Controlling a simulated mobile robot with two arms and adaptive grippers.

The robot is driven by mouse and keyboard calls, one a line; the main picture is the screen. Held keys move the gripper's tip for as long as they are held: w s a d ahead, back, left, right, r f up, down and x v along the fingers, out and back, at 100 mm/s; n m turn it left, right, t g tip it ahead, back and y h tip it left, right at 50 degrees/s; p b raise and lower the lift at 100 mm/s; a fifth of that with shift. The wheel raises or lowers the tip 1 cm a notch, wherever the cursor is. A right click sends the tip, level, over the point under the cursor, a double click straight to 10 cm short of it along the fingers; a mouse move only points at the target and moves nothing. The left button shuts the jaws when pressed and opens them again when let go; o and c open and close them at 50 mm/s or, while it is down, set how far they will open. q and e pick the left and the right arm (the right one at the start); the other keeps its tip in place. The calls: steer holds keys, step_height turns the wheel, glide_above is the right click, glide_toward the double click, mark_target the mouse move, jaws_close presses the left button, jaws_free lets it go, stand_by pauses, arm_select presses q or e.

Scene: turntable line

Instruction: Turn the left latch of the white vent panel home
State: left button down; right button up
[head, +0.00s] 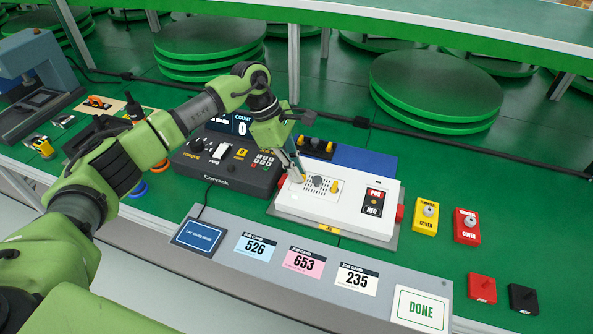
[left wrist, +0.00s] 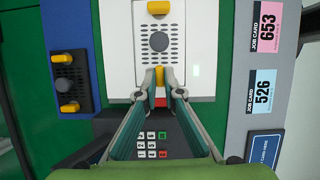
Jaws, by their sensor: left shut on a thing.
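The white vent panel, with rows of dark holes and a grey round knob (left wrist: 158,41), lies on top of a white box (head: 372,226). Its left latch (left wrist: 159,76) is yellow and sits between the fingertips of my left gripper (left wrist: 159,88), which is shut on it. In the wrist view this latch points along the fingers. The right latch (left wrist: 158,8) is yellow and lies crosswise at the far end; it also shows in the head view (head: 335,187). In the head view my left gripper (head: 297,177) covers the left latch. My right gripper is out of view.
A dark console (head: 225,172) with keypad stands left of the box. A black vent panel (left wrist: 66,84) with two yellow latches lies behind it on blue. Yellow (head: 425,219) and red (head: 467,227) cover blocks stand right. Job cards (head: 304,262) lie in front.

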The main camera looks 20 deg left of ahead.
arm_select(q)
steer(key=c, duration=2.2)
jaws_free()
steer(key=shift+o, duration=0.2)
steer(key=v, duration=1.2)
steer(key=shift+r, duration=0.15)
